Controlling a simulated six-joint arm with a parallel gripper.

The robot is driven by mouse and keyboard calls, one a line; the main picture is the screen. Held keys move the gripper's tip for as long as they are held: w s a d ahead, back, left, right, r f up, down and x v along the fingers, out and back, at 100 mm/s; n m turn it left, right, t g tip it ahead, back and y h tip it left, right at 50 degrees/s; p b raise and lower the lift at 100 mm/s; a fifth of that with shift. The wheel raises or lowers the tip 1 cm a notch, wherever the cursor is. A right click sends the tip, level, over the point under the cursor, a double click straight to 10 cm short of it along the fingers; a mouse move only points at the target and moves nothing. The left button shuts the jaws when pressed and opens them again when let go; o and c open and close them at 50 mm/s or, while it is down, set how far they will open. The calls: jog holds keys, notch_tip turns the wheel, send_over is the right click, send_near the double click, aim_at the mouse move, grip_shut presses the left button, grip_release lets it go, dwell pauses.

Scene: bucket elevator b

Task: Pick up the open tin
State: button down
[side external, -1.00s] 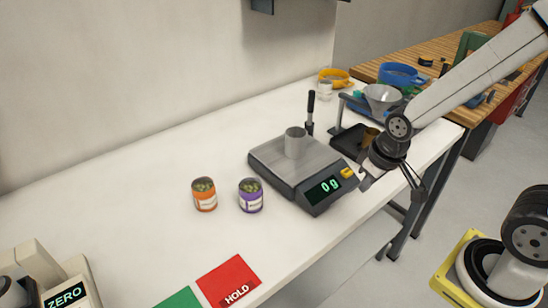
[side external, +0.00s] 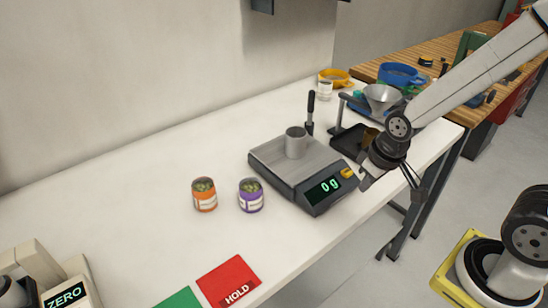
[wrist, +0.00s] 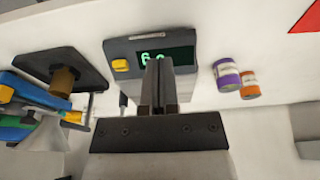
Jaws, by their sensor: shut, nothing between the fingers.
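An orange-labelled tin (side external: 204,195) and a purple-labelled tin (side external: 250,196) stand upright side by side on the white table, with green contents showing at their tops. A plain grey metal cup (side external: 296,143) stands on the scale. I cannot tell for certain which of these is the open tin. In the wrist view the purple tin (wrist: 226,75) and orange tin (wrist: 249,84) are right of my gripper (wrist: 159,66). My gripper is shut and empty, with its fingers in front of the scale display. In the side view my gripper (side external: 367,182) hangs by the table's front edge, right of the scale.
The scale (side external: 276,159) reads 0 g. Behind my gripper are a black tray (side external: 345,139), a brown cup (side external: 369,137) and a metal funnel (side external: 382,96). A red HOLD card (side external: 227,275) and a green card (side external: 180,300) lie at the front. The table left of the tins is clear.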

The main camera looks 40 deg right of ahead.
jog(key=c, duration=1.3)
grip_release()
jog(key=o, duration=1.3)
jog(key=n+y, duration=0.4)
jog(key=n, duration=0.6)
send_over(205, 195)
jog(key=w+d, duration=0.1)
jog(key=d, duration=0.1)
notch_tip(205, 195, down, 3)
jog(key=shift+w+d+f, duration=0.1)
jog(key=shift+d, duration=0.05)
jog(key=shift+h, duration=0.3)
